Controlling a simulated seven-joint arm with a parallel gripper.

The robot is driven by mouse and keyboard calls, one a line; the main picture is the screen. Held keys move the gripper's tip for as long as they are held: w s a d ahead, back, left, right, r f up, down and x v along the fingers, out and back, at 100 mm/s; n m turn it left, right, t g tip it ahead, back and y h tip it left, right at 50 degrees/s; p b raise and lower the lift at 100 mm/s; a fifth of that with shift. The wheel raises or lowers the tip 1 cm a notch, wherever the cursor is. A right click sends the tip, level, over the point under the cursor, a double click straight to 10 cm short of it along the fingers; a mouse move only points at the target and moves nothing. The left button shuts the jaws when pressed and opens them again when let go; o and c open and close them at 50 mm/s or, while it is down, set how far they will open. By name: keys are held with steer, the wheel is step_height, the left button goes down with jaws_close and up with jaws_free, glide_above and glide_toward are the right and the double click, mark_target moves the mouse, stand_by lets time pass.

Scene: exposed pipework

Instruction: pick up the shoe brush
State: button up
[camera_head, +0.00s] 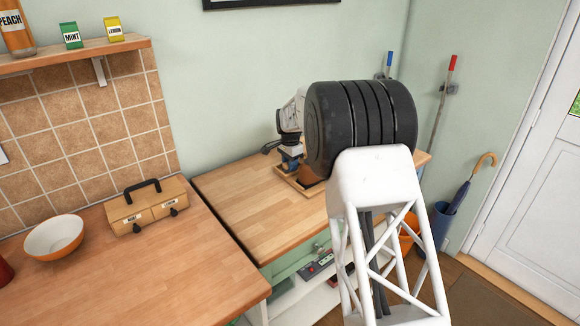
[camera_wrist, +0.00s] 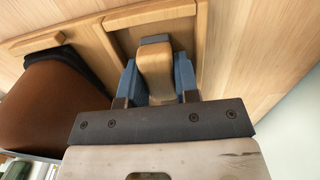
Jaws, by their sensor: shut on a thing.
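The shoe brush (camera_wrist: 156,70), a pale wooden piece with a dark grey end, is between the blue fingers of my gripper (camera_wrist: 157,84) in the wrist view. My gripper is shut on it. The brush is over or in a compartment of a light wooden tray (camera_wrist: 110,19); I cannot tell whether it touches the tray floor. In the head view my gripper (camera_head: 290,158) is low at the tray (camera_head: 287,181) on the wooden worktop, partly hidden by my arm. The brush cannot be made out there.
A brown rounded object with a dark band (camera_wrist: 55,108) is beside my gripper. The worktop (camera_head: 235,205) left of the tray is clear. A bowl (camera_head: 54,237) and a wooden box with a black handle (camera_head: 147,207) stand on the left counter.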

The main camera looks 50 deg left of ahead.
steer(key=shift+r, duration=0.1)
steer(key=shift+r, duration=4.9)
steer(key=o, duration=0.4)
steer(key=shift+c, duration=0.2)
steer(key=c, duration=0.3)
steer(key=w+d+r, duration=0.2)
steer(key=w+d, duration=1.2)
steer(key=w, duration=0.5)
steer(key=shift+r, duration=0.4)
